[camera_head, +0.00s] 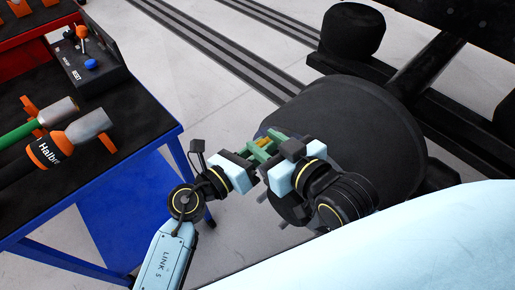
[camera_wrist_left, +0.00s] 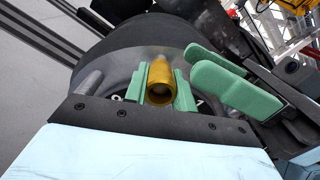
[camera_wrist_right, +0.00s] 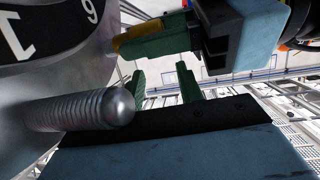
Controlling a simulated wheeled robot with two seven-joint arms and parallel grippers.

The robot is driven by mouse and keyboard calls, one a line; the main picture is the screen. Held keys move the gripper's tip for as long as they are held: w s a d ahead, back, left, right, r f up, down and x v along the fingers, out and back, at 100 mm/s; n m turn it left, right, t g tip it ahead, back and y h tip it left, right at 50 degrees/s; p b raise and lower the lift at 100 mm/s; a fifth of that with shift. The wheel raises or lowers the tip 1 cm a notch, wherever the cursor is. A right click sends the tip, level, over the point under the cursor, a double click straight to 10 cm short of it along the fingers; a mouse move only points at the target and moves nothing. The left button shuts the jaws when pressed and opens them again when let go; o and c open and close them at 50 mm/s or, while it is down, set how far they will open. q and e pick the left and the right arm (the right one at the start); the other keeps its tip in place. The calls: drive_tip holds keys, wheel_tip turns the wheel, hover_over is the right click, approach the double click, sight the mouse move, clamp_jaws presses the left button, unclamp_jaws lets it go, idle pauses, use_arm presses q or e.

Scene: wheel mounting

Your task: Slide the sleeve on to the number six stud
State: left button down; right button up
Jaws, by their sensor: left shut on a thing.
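In the right wrist view the sleeve (camera_wrist_right: 136,38) reaches toward the wheel hub (camera_wrist_right: 45,30) beside the number 6. I cannot tell whether it is around the number six stud, which is hidden there. In the head view my left gripper (camera_head: 254,155) is close to my right gripper (camera_head: 279,147). The right gripper's fingers (camera_wrist_right: 163,86) are apart with nothing between them. A threaded stud (camera_wrist_right: 80,110) stands bare in front of the right gripper.
The large dark wheel hub (camera_head: 390,125) is right behind both grippers. Another bare stud (camera_wrist_left: 90,82) shows left of the sleeve. A blue-framed table (camera_head: 120,160) at the left bears tools (camera_head: 50,145) and a button box (camera_head: 90,65). Bare floor lies between table and hub.

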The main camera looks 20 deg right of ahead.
use_arm(q)
drive_tip(key=shift+x, duration=0.85)
drive_tip(key=shift+s, duration=0.1)
drive_tip(key=c, duration=1.1)
unclamp_jaws()
drive_tip(key=shift+p+v, duration=0.35)
drive_tip(key=shift+v, duration=3.7)
drive_tip(key=shift+r, duration=0.1)
